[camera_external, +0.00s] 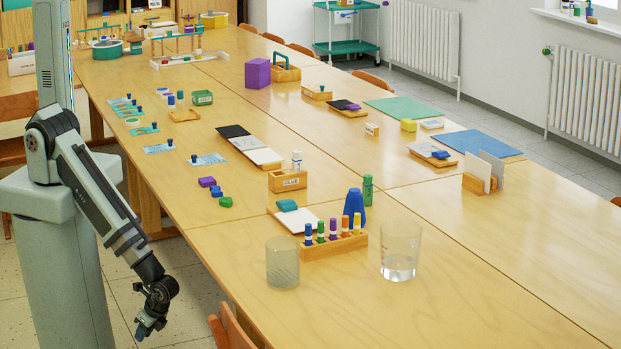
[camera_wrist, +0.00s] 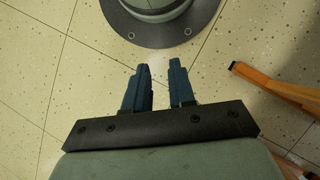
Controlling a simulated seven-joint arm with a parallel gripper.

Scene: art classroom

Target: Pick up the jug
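A clear vessel (camera_external: 400,252) with some clear liquid in it stands upright on the table's near part, right of the marker rack. It looks most like the jug, though I see no handle on it. A greyish see-through ribbed cup (camera_external: 282,263) stands left of the rack. My gripper (camera_external: 147,329) hangs beside the table's left edge, over the floor, well away from both vessels. In the wrist view my gripper (camera_wrist: 159,68) points down at the floor, its two blue fingers apart with nothing between them. Neither vessel shows there.
The wooden marker rack (camera_external: 334,246) stands between the vessels. A blue cone-like object (camera_external: 354,203) and a green bottle (camera_external: 367,189) stand behind it. A chair (camera_external: 232,329) is close to my gripper at the table edge. The tabletop right of the clear vessel is bare.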

